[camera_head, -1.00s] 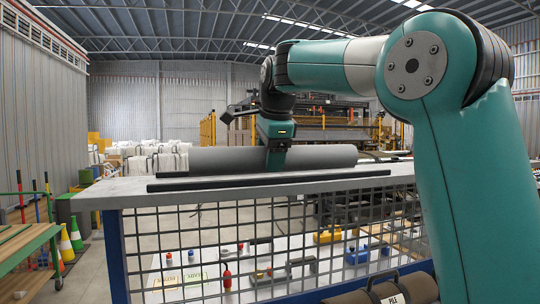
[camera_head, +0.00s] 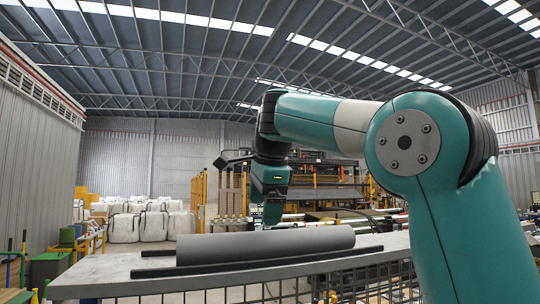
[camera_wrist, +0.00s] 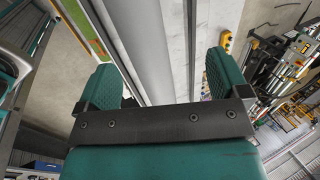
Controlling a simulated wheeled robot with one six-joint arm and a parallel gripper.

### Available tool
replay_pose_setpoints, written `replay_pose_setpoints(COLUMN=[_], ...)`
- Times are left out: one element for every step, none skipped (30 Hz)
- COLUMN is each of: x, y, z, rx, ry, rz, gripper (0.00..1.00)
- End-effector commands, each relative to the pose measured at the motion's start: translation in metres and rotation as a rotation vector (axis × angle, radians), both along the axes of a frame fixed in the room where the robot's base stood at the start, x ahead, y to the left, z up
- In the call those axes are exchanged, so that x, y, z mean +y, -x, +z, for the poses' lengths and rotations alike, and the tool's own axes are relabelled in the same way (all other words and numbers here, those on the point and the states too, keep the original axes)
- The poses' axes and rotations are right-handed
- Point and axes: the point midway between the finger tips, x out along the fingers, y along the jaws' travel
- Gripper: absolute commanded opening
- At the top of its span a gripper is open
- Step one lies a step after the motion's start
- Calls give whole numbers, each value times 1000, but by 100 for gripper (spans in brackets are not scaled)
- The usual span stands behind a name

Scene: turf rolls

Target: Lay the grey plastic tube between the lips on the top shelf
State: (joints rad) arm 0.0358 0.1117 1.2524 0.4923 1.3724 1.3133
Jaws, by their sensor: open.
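The grey plastic tube (camera_head: 265,244) lies lengthwise on the grey top shelf (camera_head: 95,282). A black front lip (camera_head: 260,268) runs along its near side. The back lip (camera_head: 155,252) shows past the tube's left end and is otherwise mostly hidden. The tube appears to rest between the lips. My gripper (camera_head: 272,214) points down above the tube's middle; its tips are at or just behind the tube's upper edge. In the wrist view, my gripper's (camera_wrist: 163,80) two teal fingers stand wide apart, with the tube (camera_wrist: 142,40) passing between them, not clamped.
A wire mesh (camera_head: 290,290) hangs below the shelf's front edge. White wrapped bales (camera_head: 150,222) stand on the floor at the back left. Yellow-framed machinery (camera_head: 330,190) stands behind the shelf. The air above the shelf's left part is clear.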

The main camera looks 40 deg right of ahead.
Motion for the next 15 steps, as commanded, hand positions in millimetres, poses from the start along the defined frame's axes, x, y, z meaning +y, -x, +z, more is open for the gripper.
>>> replay_pose_setpoints(x=[2,3,4,5,5,6,7,7,8,8,9,9,10,10,10], y=[5,8,11,13,16,19,21,23,26,28,29,31,32,33,35], z=[25,31,39,45,51,59,64,68,74,78,81,85,87,90,92], rx=[-2,-1,0,0,0,0,0,0,1,1,1,1,1,0,0], ry=[-1,-1,0,-1,-1,-1,-1,0,-1,-1,-1,-1,0,-1,0], rz=[1,2,2,1,1,1,1,2,1,1,1,1,2,1,0], gripper=[93,93,93,93,93,93,93,93,93,93,93,93,93,93,93])
